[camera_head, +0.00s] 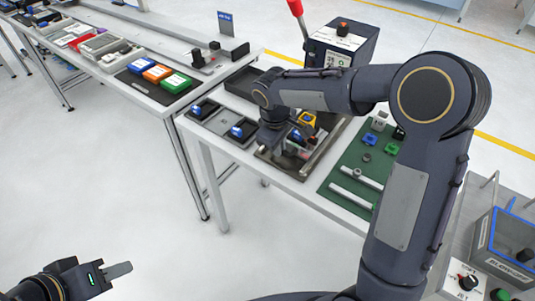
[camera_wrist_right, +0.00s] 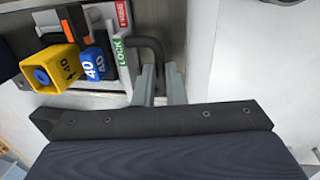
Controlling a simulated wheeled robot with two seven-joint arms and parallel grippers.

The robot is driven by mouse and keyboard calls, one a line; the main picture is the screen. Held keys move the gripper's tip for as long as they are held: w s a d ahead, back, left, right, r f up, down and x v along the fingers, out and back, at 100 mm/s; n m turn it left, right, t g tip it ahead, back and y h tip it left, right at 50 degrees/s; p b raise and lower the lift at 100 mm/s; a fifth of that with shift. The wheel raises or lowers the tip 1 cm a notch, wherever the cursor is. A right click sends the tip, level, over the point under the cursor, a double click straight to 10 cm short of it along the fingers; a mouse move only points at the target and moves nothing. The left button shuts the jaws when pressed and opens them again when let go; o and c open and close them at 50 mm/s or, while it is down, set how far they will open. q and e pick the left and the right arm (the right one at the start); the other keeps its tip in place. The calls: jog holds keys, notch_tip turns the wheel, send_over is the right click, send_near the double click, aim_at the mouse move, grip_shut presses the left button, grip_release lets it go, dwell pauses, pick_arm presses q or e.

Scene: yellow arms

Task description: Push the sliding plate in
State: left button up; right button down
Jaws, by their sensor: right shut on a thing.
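In the right wrist view, my right gripper (camera_wrist_right: 163,72) is shut on the black bent handle (camera_wrist_right: 150,48) beside a light plate (camera_wrist_right: 126,66) with a green LOCK label and a red FREE label. I take this light plate as part of the sliding-plate fixture. My left gripper (camera_head: 122,270) is low at the left, over the floor, away from the table.
A green mat (camera_head: 340,205) with metal bars and small parts lies right of the fixture. Two dark trays with blue parts (camera_head: 240,129) lie left of it. A dark box with a red lever (camera_head: 342,45) stands behind. The floor around my left gripper is clear.

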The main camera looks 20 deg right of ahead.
aim_at(293, 132)
jog(key=w+d, duration=0.2)
jog(key=w+d+p, duration=0.1)
jog(key=w+d, duration=0.1)
jog(key=d, duration=0.1)
jog(key=shift+w+d+r, duration=0.1)
jog(key=shift+w+d, duration=0.05)
jog(key=shift+d, duration=0.05)
jog(key=c, duration=1.5)
grip_release()
jog(key=shift+d, duration=0.1)
jog(key=r, duration=0.2)
jog(key=a+r, duration=0.1)
jog(key=r, duration=0.2)
jog(key=s+r, duration=0.1)
jog(key=r, duration=0.1)
jog(key=shift+a+r, duration=0.15)
jog(key=shift+r, duration=0.15)
